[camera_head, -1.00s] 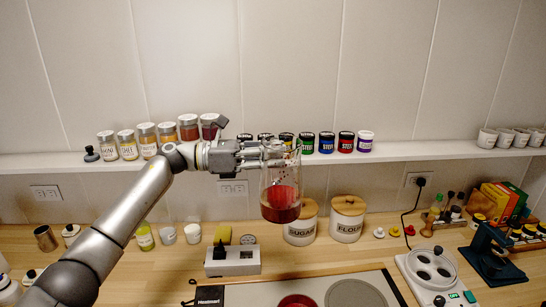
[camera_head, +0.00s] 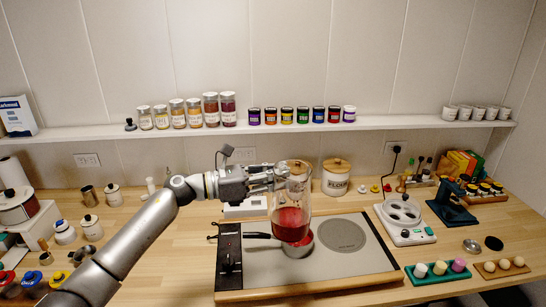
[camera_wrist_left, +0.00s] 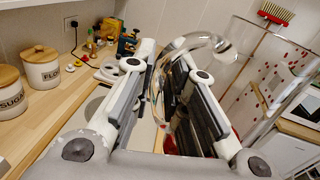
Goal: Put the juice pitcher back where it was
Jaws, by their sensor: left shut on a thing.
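The juice pitcher (camera_head: 291,208) is clear glass with red juice in its lower part. It is upright in the head view, in front of the hob (camera_head: 265,262), and appears held in the air above it. My left gripper (camera_head: 272,177) is shut on the pitcher's handle from the left. In the left wrist view, the clear handle (camera_wrist_left: 205,42) passes between the fingers (camera_wrist_left: 168,90), and the pitcher's glass body (camera_wrist_left: 262,80) with red specks fills the right side. The pitcher partly hides a pan (camera_head: 300,245) on the hob. My right gripper is not in view.
A wall shelf (camera_head: 400,125) holds spice jars (camera_head: 194,112), small coloured jars (camera_head: 302,115) and white cups (camera_head: 478,112). A flour canister (camera_head: 336,178) stands behind the pitcher. A white scale-like device (camera_head: 405,218) stands right of the hob. Bare counter (camera_head: 160,250) shows at left.

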